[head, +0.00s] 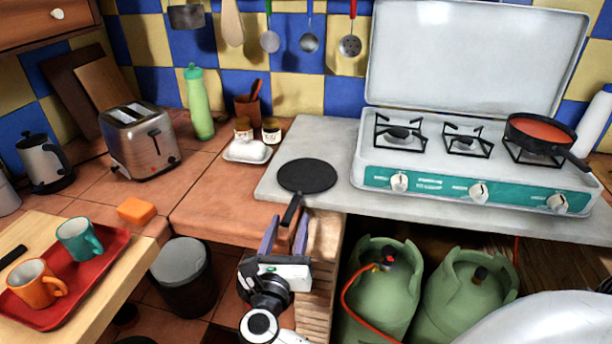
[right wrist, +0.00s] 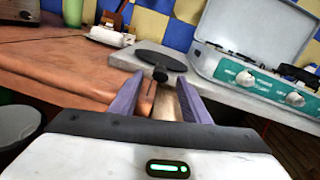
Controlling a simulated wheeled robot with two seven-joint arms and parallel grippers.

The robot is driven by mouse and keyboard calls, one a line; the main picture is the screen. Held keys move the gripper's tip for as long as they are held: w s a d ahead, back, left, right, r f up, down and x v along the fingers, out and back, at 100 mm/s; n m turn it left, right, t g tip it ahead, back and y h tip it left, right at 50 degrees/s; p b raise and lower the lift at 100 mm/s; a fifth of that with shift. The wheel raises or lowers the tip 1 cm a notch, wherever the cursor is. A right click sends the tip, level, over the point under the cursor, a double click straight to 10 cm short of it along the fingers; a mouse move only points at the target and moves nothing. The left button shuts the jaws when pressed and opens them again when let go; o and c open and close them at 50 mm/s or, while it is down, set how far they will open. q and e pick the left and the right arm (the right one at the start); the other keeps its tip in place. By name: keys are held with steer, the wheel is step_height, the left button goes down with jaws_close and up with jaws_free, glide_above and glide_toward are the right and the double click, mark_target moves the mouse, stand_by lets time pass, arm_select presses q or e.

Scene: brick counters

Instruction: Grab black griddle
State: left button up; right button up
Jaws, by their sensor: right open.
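The black griddle (head: 306,176) is a flat round pan lying on the light stone slab left of the stove. Its handle points toward me and reaches past the slab's front edge. My right gripper (head: 287,233) is open just in front of the handle's end, with its purple fingers pointing at it. In the right wrist view the griddle (right wrist: 161,60) lies ahead, and its handle end shows between the two open fingers (right wrist: 158,95). I cannot tell whether the fingers touch it. My left gripper is not in view.
A white stove (head: 480,160) with a red-filled pan (head: 540,130) stands right of the griddle. A white dish (head: 247,152) with small jars is at its left. Green gas bottles (head: 380,290) stand below, and a bin (head: 182,275) stands left of my gripper.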

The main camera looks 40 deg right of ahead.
mark_target(295, 203)
steer(key=p+x, duration=0.1)
steer(key=x, duration=0.6)
steer(key=shift+w+d, duration=0.25)
steer(key=shift+d, duration=0.05)
steer(key=shift+c, duration=0.5)
jaws_close()
steer(key=shift+a+f, duration=0.1)
stand_by(0.4)
